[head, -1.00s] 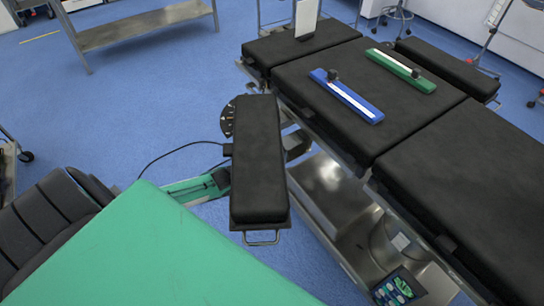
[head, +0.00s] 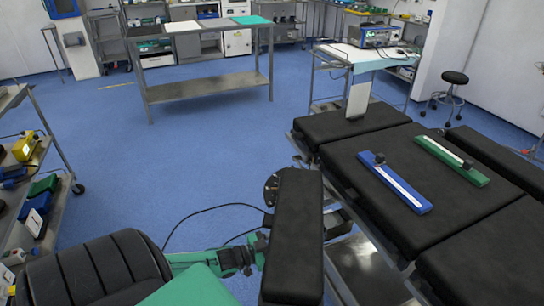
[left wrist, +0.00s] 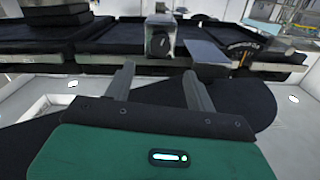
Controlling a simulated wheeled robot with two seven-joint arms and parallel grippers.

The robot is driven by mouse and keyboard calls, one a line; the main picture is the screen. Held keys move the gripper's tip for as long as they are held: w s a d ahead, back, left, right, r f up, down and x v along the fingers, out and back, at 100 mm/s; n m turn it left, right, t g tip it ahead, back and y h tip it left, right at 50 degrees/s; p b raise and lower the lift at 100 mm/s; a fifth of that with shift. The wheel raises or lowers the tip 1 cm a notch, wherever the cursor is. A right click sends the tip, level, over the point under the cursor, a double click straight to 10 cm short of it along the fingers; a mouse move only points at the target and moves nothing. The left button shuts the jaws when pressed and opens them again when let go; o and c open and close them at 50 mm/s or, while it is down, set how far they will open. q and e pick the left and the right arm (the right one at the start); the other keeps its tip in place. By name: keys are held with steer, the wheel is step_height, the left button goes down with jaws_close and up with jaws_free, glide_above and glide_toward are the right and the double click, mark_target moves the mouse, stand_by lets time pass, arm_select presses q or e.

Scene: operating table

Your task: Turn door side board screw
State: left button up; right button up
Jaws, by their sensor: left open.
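A dark round screw knob (left wrist: 160,43) sits on a metal bracket below the table edge in the left wrist view. My left gripper (left wrist: 157,68) is open, its two fingers pointing toward the knob with nothing between them. The knob appears beyond the fingertips, roughly between them. In the head view the black padded side board (head: 293,235) stands out from the near side of the operating table. My left arm reaches to the board's left side, and its fingers are hidden there. My right gripper is not in view.
The operating table (head: 370,205) carries a blue bar (head: 395,184) and a green bar (head: 452,161). A dark cable (head: 205,210) runs on the left of the side board. A steel shelf cart (head: 65,165) stands at the left. Blue floor between is clear.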

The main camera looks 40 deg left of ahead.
arm_select(q)
steer(key=v, duration=0.4)
stand_by(0.6)
